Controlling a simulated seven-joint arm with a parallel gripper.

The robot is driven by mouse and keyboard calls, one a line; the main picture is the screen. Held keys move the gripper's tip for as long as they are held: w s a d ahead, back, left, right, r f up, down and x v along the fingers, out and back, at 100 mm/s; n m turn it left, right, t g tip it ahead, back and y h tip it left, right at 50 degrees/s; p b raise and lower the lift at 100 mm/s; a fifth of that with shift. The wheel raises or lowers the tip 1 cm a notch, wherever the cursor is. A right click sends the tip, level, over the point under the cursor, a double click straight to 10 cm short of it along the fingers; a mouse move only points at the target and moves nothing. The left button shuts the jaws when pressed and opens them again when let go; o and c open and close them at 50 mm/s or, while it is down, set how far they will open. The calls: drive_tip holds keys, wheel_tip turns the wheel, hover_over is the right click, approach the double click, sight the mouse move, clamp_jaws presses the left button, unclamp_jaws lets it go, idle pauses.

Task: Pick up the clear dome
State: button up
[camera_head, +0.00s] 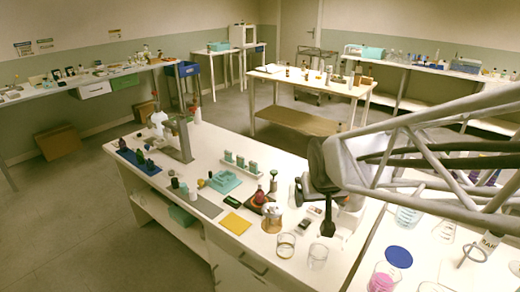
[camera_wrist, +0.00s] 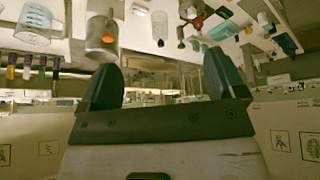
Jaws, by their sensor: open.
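No object can be told with certainty as the clear dome. The likeliest is a see-through, rounded vessel with a tan tint (camera_head: 271,221) on the white bench, left of my gripper in the head view. A grey see-through vessel with an orange-brown end (camera_wrist: 102,38) shows in the wrist view, near the left finger; I cannot tell if it is the same one. My gripper (camera_head: 314,212) is above the bench, apart from these vessels. Its two dark fingers stand wide apart with nothing between them in the wrist view (camera_wrist: 163,78).
Two clear glass beakers, one (camera_head: 285,246) and another (camera_head: 317,257), stand near the bench's front edge. A blue disc (camera_head: 398,257) and pink-filled beaker (camera_head: 381,280) are right.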

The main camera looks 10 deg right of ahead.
drive_tip(key=w+d+f+t, duration=0.2)
drive_tip(key=w+f, duration=0.2)
drive_tip(key=w, duration=0.6)
drive_tip(key=w+d+f+t, duration=0.2)
drive_tip(key=w+f, duration=0.3)
drive_tip(key=w, duration=0.4)
drive_tip(key=t, duration=0.4)
approach(297, 179)
drive_tip(key=d+x, duration=0.1)
drive_tip(key=x, duration=0.4)
drive_tip(key=shift+s+a+f+y, duration=0.1)
drive_tip(key=shift+s+y, duration=0.2)
drive_tip(key=shift+x, duration=1.3)
drive_tip(key=shift+x, duration=2.6)
drive_tip(key=c, duration=0.9)
